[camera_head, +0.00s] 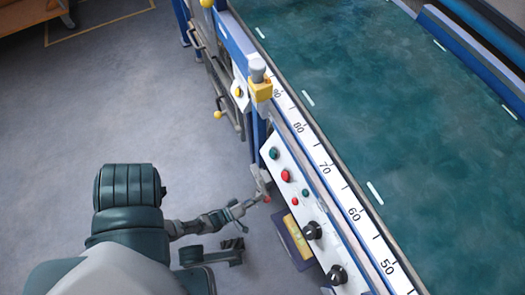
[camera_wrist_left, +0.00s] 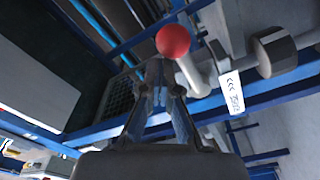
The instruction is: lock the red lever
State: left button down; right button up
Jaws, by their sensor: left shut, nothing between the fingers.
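The red lever shows in the head view as a pale arm (camera_head: 259,181) at the near side of the machine, with a small red tip (camera_head: 267,199). In the left wrist view its red ball knob (camera_wrist_left: 173,40) sits on a pale rod (camera_wrist_left: 190,75). My left gripper (camera_head: 240,211) is just to the left of the lever in the head view. In the left wrist view its fingers (camera_wrist_left: 158,85) are shut and empty, with the tips just below the red knob in the picture. Whether they touch the lever I cannot tell. My right gripper is not in view.
A white control panel (camera_head: 282,155) with buttons and black knobs (camera_head: 312,230) runs along the machine's edge. A yellow block (camera_head: 261,90) stands farther up. A dark cylinder (camera_wrist_left: 275,52) and a labelled plate (camera_wrist_left: 231,92) lie right of the lever. Grey floor (camera_head: 90,110) is clear at left.

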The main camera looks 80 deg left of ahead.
pick_arm(q)
jog(key=shift+f, duration=0.25)
jog(key=shift+d, duration=0.2)
dwell(0.4)
notch_tip(320, 180, up, 10)
jog(key=shift+a, duration=0.25)
dwell(0.6)
